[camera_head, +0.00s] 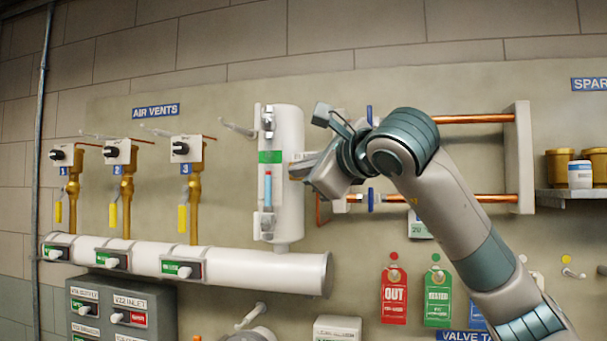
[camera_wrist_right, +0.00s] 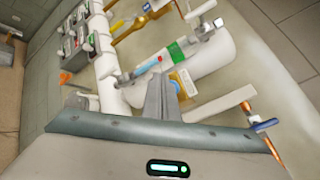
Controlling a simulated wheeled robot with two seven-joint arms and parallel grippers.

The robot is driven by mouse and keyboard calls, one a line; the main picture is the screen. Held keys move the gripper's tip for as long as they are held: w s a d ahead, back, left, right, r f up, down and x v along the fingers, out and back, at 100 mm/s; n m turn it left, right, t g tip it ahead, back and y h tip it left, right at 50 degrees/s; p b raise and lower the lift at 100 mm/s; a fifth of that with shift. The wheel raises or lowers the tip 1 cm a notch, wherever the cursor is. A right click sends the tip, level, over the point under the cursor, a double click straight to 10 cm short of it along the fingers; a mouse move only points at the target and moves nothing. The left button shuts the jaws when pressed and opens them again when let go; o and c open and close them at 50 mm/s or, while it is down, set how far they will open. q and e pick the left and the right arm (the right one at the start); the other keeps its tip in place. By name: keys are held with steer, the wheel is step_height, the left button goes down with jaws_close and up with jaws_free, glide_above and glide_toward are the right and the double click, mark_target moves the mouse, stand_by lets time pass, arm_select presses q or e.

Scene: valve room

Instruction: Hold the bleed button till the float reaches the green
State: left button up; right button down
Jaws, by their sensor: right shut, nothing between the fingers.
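The white float chamber (camera_head: 288,200) stands upright on the wall panel, with a sight glass (camera_head: 268,190) on its front. Blue liquid fills the lower glass, and the small red float (camera_head: 268,173) sits just below the green band (camera_head: 270,157). The wrist view also shows the green band (camera_wrist_right: 176,50) and blue liquid (camera_wrist_right: 147,68). My right gripper (camera_head: 306,172) is shut and empty, its tips at the chamber's right side. A yellow plate (camera_wrist_right: 183,82) lies beside the fingertips (camera_wrist_right: 164,82). The bleed button is not distinguishable; contact cannot be told. My left gripper is out of view.
Copper pipes (camera_head: 470,118) and a blue-handled fitting run behind my right arm. Three air vents (camera_head: 118,152) stand left above a white manifold pipe (camera_head: 225,264). Red and green tags (camera_head: 394,295) hang lower right. A shelf (camera_head: 570,193) holds containers.

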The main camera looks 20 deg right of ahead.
steer(key=s+a, duration=0.1)
steer(key=s+a+b, duration=0.1)
steer(key=s, duration=0.1)
steer(key=shift+s+a+b, duration=0.15)
steer(key=shift+b, duration=0.15)
stand_by(3.2)
